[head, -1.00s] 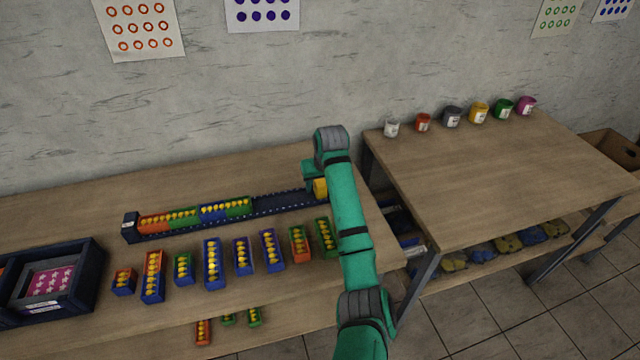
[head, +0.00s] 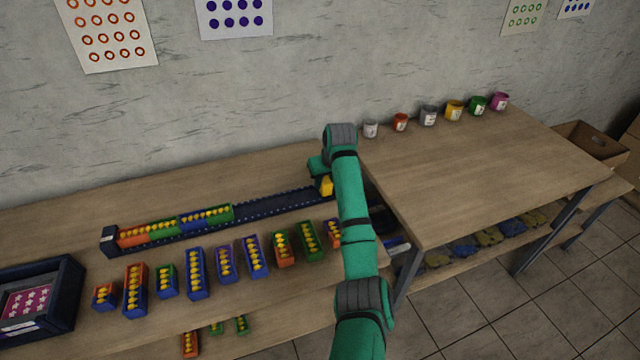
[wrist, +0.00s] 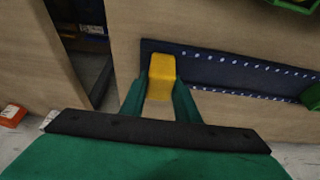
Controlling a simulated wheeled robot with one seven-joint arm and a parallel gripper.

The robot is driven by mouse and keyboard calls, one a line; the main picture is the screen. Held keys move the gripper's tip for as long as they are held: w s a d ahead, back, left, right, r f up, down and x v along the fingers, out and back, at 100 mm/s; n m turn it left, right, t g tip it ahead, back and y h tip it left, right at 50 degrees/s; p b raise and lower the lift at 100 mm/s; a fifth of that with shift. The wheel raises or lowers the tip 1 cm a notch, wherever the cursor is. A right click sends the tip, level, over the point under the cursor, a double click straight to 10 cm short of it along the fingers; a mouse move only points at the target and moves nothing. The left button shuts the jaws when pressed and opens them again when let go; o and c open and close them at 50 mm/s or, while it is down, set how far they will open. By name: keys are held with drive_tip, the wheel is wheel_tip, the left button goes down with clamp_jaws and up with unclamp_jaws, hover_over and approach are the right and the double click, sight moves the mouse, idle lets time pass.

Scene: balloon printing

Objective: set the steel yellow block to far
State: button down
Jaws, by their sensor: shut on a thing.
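The yellow block (head: 326,185) is at the right end of the dark blue rail (head: 280,204) in the head view. In the wrist view the yellow block (wrist: 162,72) sits between the two fingers of my gripper (wrist: 160,95), at the end of the rail (wrist: 215,72). My gripper is shut on it. Whether the block rests fully on the rail or just above it, I cannot tell. My green arm hides part of the table's right side in the head view.
Blocks with yellow balls (head: 205,217) fill the rail's left part; its middle is empty. Several similar blocks (head: 196,274) stand in a row in front. A dark tray (head: 68,290) is at the left. A second table (head: 470,165) with paint cups stands right, across a gap.

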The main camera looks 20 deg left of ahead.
drive_tip(key=c, duration=1.8)
unclamp_jaws()
drive_tip(key=shift+w+d+r, duration=0.1)
drive_tip(key=shift+w+r, duration=0.05)
drive_tip(key=shift+w, duration=0.05)
drive_tip(key=o, duration=0.4)
drive_tip(key=shift+w+d, duration=0.1)
drive_tip(key=shift+d, duration=0.05)
drive_tip(key=shift+o, duration=0.2)
drive_tip(key=shift+d, duration=0.1)
drive_tip(key=shift+s, duration=0.2)
drive_tip(key=shift+a, duration=0.2)
drive_tip(key=shift+s+r, duration=0.1)
drive_tip(key=shift+r, duration=0.2)
drive_tip(key=v, duration=1)
drive_tip(key=shift+d, duration=0.2)
drive_tip(key=shift+f, duration=0.1)
